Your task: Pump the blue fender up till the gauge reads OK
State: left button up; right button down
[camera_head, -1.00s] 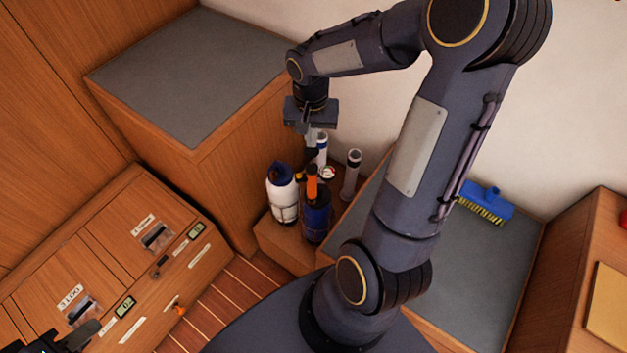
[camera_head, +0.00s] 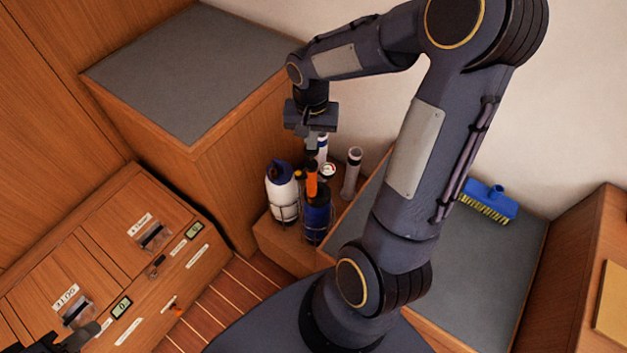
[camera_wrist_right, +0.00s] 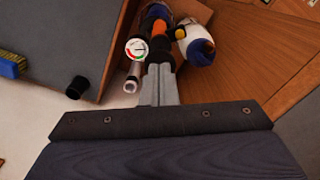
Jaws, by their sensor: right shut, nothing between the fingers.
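The dark blue fender (camera_head: 318,213) stands upright in a rack in the middle of the head view. An orange pump (camera_head: 312,179) with a dark upper end stands at it; it also shows in the wrist view (camera_wrist_right: 160,29). The round white gauge (camera_head: 328,170) is beside the pump. In the wrist view the gauge (camera_wrist_right: 136,49) shows red and green marks, but I cannot read it surely. My right gripper (camera_head: 311,146) is shut and empty, pointing down just over the pump's top; I cannot tell whether it touches. My left gripper (camera_head: 78,338) is partly cut off at the lower left.
A white bottle-shaped fender (camera_head: 282,192) stands close left of the blue one. A pale tube (camera_head: 352,173) stands to the right. A blue brush (camera_head: 489,200) lies on the grey bench top. Wooden lockers with small displays (camera_head: 121,307) are at left.

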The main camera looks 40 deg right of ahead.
jog(key=shift+f+b, duration=1.55)
jog(key=shift+f, duration=0.45)
notch_tip(320, 180, up, 7)
jog(key=p, duration=0.5)
jog(key=shift+f, duration=0.1)
jog(key=shift+f, duration=0.1)
jog(key=shift+f+b, duration=2.7)
jog(key=shift+f, duration=0.55)
notch_tip(320, 180, up, 7)
jog(key=p, duration=0.5)
jog(key=shift+f, duration=0.15)
jog(key=shift+f, duration=0.1)
